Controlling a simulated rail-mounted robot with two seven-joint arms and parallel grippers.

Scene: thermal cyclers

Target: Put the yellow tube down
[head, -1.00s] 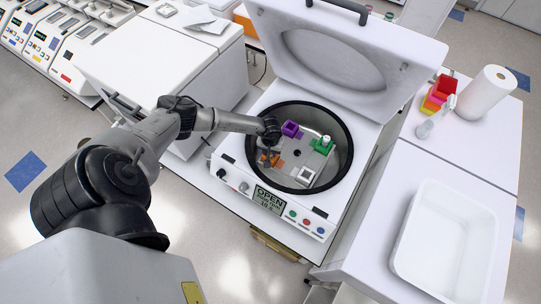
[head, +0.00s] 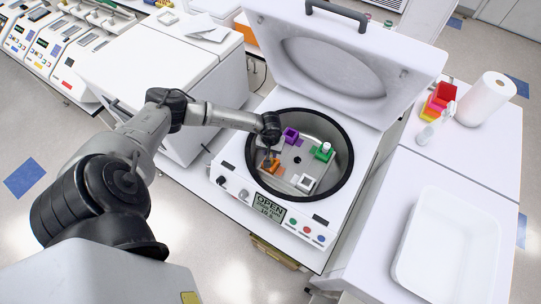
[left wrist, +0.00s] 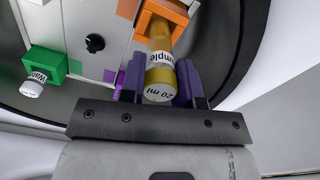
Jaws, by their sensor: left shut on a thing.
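The yellow tube (left wrist: 159,62) has a white label reading "Sample" and a cap marked "20 ml". My left gripper (left wrist: 160,78) is shut on it near the cap, one purple finger on each side. The tube's far end meets the orange holder (left wrist: 168,12) and appears to be inside it; how deep I cannot tell. In the head view my left gripper (head: 267,156) reaches down into the open centrifuge (head: 228,172), over the orange holder (head: 270,167) at the bowl's left. The tube is hardly visible there. My right gripper is not in view.
The rotor also carries a purple holder (head: 291,134), a white holder (head: 304,184) and a green holder (head: 322,154) with a white-capped tube. The bowl's dark rim (head: 350,165) surrounds the gripper. The raised lid (head: 400,75) stands behind. A white tray (head: 400,262) is at right.

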